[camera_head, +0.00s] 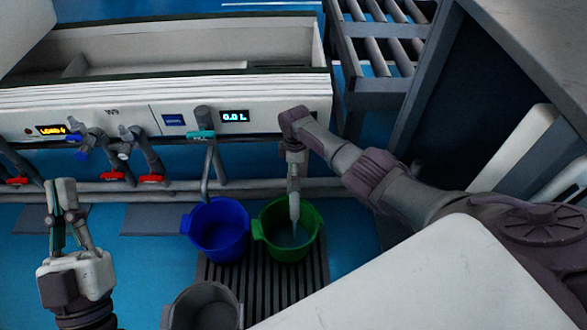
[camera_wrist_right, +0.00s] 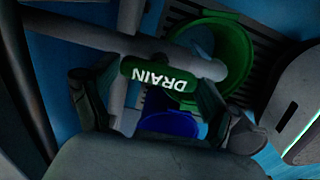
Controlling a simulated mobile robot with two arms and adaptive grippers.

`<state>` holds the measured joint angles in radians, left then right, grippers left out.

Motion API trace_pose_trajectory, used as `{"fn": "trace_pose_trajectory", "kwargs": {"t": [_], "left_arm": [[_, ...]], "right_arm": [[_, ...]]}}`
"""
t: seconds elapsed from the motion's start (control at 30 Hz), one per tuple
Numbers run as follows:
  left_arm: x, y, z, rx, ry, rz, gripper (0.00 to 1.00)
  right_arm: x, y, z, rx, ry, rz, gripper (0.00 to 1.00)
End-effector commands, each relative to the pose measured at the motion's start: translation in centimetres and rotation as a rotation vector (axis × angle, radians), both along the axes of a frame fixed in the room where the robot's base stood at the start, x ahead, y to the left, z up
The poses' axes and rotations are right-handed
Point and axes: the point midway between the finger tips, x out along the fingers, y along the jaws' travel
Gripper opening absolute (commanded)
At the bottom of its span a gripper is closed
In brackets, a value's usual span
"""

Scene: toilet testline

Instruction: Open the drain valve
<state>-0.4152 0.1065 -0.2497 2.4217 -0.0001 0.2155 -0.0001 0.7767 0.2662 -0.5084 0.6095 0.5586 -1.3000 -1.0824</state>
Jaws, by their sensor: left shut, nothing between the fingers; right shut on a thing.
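The drain valve's green handle, marked DRAIN (camera_wrist_right: 160,78), shows in the right wrist view on a grey pipe. My right gripper (camera_wrist_right: 150,97) is shut on it, one finger on each side. In the head view my right wrist (camera_head: 294,122) bends down over this spot and hides the handle. The drain pipe (camera_head: 294,203) points down into the green bucket (camera_head: 268,247). A pale patch shows inside the bucket, but I cannot tell whether water flows. My left gripper (camera_head: 62,187) is shut and empty, pointing up at the lower left.
A blue bucket (camera_head: 218,232) stands left of the green one, under a pipe with a teal handle (camera_head: 200,134). A grey bucket (camera_head: 203,305) stands in front. Red-handled valves (camera_head: 112,176) line the bench at left. The display (camera_head: 234,116) reads 0.0 L. A roller rack (camera_head: 378,65) is at right.

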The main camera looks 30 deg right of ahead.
Motion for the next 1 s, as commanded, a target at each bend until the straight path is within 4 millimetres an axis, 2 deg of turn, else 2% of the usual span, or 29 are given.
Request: {"fn": "trace_pose_trajectory", "kwargs": {"t": [0.1, 0.13, 0.2, 0.5, 0.53, 0.67, 0.77, 1.0], "left_arm": [[0.0, 0.0, 0.0, -0.001, 0.0, -0.001, 0.0], [0.0, 0.0, 0.0, -0.001, -0.001, -0.001, 0.0], [0.0, 0.0, 0.0, -0.001, -0.001, -0.001, 0.0], [0.0, -0.1, 0.3, -0.002, -0.009, 0.001, 0.0], [0.0, -0.6, 0.4, 0.002, -0.009, -0.001, 0.0], [0.0, -0.8, 0.4, 0.005, -0.008, -0.002, 0.0], [0.0, -0.7, 0.3, 0.005, -0.006, -0.002, 0.0], [0.0, -0.7, 0.2, 0.006, -0.004, -0.001, 0.0]], "right_arm": [[-0.1, 0.5, -0.1, 0.009, 0.005, 0.005, 0.53], [-0.1, 0.5, -0.1, 0.009, 0.005, 0.005, 0.92], [-0.1, 0.5, -0.1, 0.007, 0.004, 0.005, 1.0], [0.0, 0.2, 0.0, 0.004, 0.001, 0.002, 1.0], [0.0, 0.2, 0.1, 0.004, 0.001, 0.002, 1.0], [0.0, 0.1, 0.9, 0.003, 0.0, 0.001, 1.0], [0.1, 0.2, 2.3, 0.003, -0.003, 0.003, 1.0], [0.0, 0.3, 7.7, 0.002, -0.002, 0.004, 1.0]]}}
